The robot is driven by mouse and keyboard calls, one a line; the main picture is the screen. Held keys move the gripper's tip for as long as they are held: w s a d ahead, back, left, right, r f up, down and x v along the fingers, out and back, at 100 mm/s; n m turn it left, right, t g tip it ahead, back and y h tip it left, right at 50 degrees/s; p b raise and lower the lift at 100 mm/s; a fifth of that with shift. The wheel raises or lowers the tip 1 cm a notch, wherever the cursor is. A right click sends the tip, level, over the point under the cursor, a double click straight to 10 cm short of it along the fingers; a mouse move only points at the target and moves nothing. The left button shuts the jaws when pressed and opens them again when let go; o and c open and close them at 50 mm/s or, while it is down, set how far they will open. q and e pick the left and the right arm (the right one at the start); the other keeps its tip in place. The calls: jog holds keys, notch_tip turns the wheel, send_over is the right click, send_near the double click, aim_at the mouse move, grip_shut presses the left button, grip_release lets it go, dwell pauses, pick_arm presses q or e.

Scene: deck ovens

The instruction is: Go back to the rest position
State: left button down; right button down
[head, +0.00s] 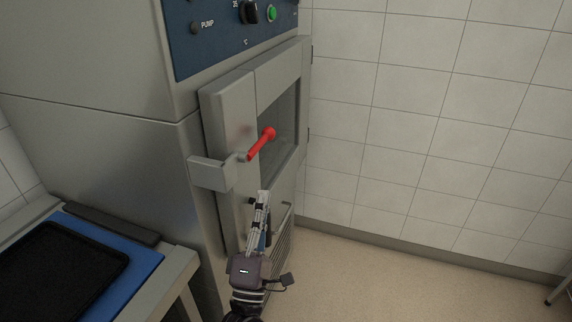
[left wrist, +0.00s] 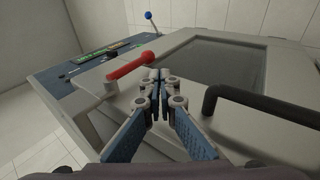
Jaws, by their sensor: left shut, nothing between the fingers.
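My left gripper (head: 263,195) is in front of the oven door (head: 238,118), just below the red handle (head: 262,142). In the left wrist view, its fingers (left wrist: 160,84) are shut together with nothing between them. The red handle (left wrist: 132,66) lies beside and just beyond the fingertips there, and the gripper does not hold it. I cannot tell whether the fingertips touch the door. The door stands against the oven front; I cannot tell if it is fully closed. My right gripper is in neither view.
A blue control panel (head: 225,38) with knobs is above the door. A counter at lower left carries a blue tray (head: 148,262) with a black mat (head: 60,265). A black bar handle (left wrist: 265,102) is close right of the fingers. Open floor (head: 400,285) lies at right, before a tiled wall.

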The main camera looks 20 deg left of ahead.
pick_arm(q)
jog(key=d+f+m+g+h, duration=0.5)
jog(key=d+f+m+h, duration=0.2)
jog(key=d+m+h, duration=0.4)
jog(key=s+d+f+m+g+y, duration=0.1)
jog(key=s+f+m+g, duration=0.55)
jog(key=f, duration=0.35)
jog(key=s+a+f+m+g+y, duration=0.3)
jog(key=s+a+f+g, duration=0.2)
jog(key=s, duration=0.5)
jog(key=s+a+f+m+g+y, duration=0.3)
jog(key=s+a+f+g, duration=0.25)
jog(key=s, duration=0.55)
notch_tip(320, 180, down, 26)
jog(key=s, duration=0.2)
jog(key=s+a+f+g, duration=0.1)
jog(key=s+a+f, duration=0.2)
jog(key=s+f, duration=1.2)
jog(key=shift+s+a+f+g, duration=0.15)
jog(key=shift+s+g, duration=0.25)
jog(key=shift+s, duration=0.5)
